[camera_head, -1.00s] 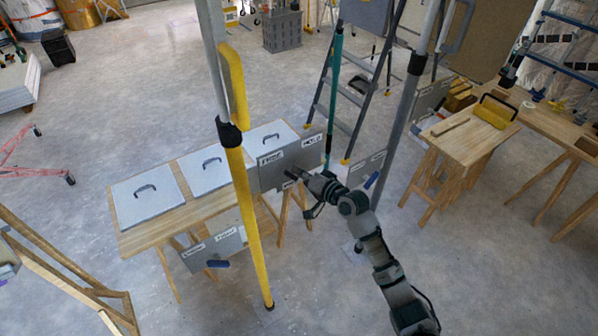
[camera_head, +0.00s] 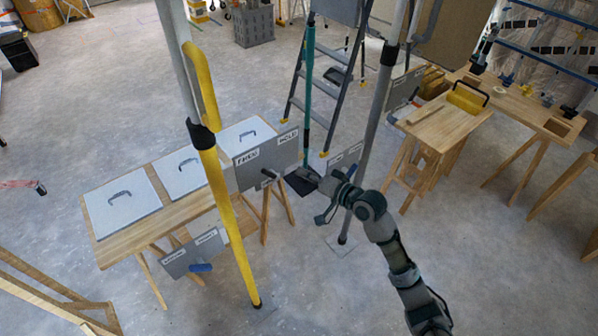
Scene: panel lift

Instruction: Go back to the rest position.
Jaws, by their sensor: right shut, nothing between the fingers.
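My right arm comes in from the bottom right. Its gripper (camera_head: 296,180) is shut and empty, just in front of the lower right part of a grey sign plate (camera_head: 262,170) with white labels; I cannot tell whether they touch. The plate is by the yellow pole (camera_head: 236,226). My left gripper is out of view.
A wooden table (camera_head: 150,231) with several white panels (camera_head: 121,203) stands behind the yellow pole. A grey pole (camera_head: 374,130) rises near my right gripper. A ladder (camera_head: 343,75) is at the back. Another wooden table (camera_head: 440,123) is at right. Floor at left is mostly clear.

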